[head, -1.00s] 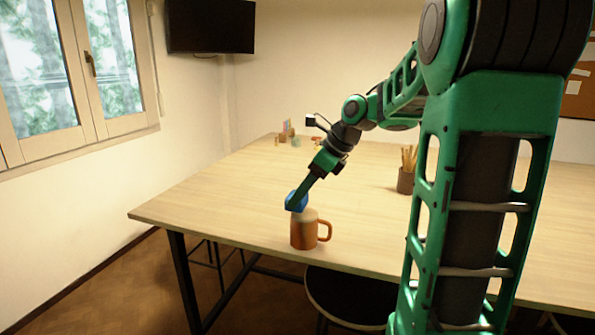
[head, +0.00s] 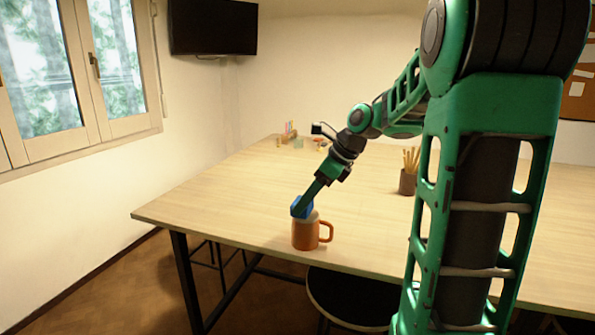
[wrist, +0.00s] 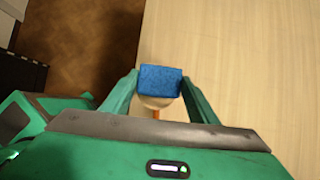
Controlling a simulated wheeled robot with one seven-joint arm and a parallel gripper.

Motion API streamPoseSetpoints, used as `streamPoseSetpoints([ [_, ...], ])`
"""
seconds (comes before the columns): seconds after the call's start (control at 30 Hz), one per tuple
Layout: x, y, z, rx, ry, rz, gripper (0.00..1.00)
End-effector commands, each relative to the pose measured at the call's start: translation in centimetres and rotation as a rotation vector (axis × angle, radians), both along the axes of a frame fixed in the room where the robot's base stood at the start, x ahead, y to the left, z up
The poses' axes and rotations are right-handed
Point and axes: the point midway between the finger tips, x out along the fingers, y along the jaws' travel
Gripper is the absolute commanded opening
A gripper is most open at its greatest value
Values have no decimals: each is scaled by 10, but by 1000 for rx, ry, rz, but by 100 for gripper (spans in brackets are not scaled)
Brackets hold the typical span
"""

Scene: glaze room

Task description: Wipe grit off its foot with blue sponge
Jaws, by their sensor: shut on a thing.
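An orange-brown mug (head: 305,234) stands near the front edge of the table, its handle to the right in the head view. A paler part shows at its top. My gripper (head: 301,208) is shut on a blue sponge (head: 298,205), at the top left of the mug. In the wrist view the sponge (wrist: 160,81) sits between the two green fingers. The pale round end of the mug (wrist: 155,102) shows just below the sponge there. The sponge hides part of that end, and I cannot tell whether they touch.
A wooden table (head: 220,210) fills the middle, mostly bare. A brown pot of pencils or sticks (head: 408,181) stands to the right. Several small items (head: 290,138) lie at the far corner. A dark round stool (head: 350,297) stands below the front edge.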

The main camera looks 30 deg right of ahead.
Motion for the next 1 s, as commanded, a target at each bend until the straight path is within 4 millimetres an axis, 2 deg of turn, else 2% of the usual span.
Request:
streamPoseSetpoints([
  [0.13,2,6,4,0,0,1,29],
  [0.2,2,6,20,-5,-4,2,29],
  [0.8,4,14,71,-2,-1,13,29],
  [1.0,5,17,79,-1,0,17,29],
])
